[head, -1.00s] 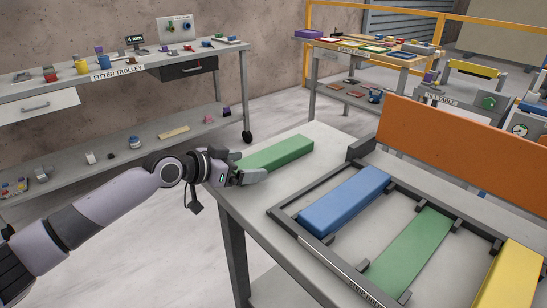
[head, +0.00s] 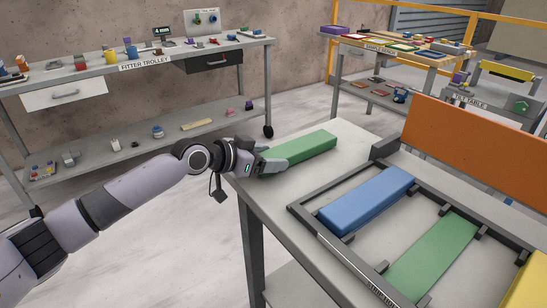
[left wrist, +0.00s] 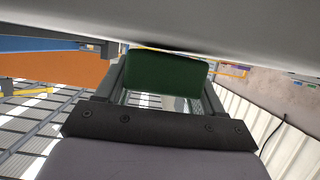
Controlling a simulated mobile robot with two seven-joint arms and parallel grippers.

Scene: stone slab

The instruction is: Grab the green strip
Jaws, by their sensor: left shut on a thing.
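A loose green strip (head: 303,147) lies along the far left part of the stone slab (head: 283,208), outside the dark frame. My left gripper (head: 266,161) is shut on the near left end of this strip, a finger on each side. In the left wrist view the dark green end of the strip (left wrist: 165,72) sits between the two fingers. I cannot tell whether the strip touches the slab. My right gripper is not in view.
A dark frame (head: 330,241) holds a blue strip (head: 368,199), a flat green piece (head: 434,257) and a yellow one (head: 530,284). An orange panel (head: 480,150) stands behind. The fitter trolley (head: 145,64) is at the back left.

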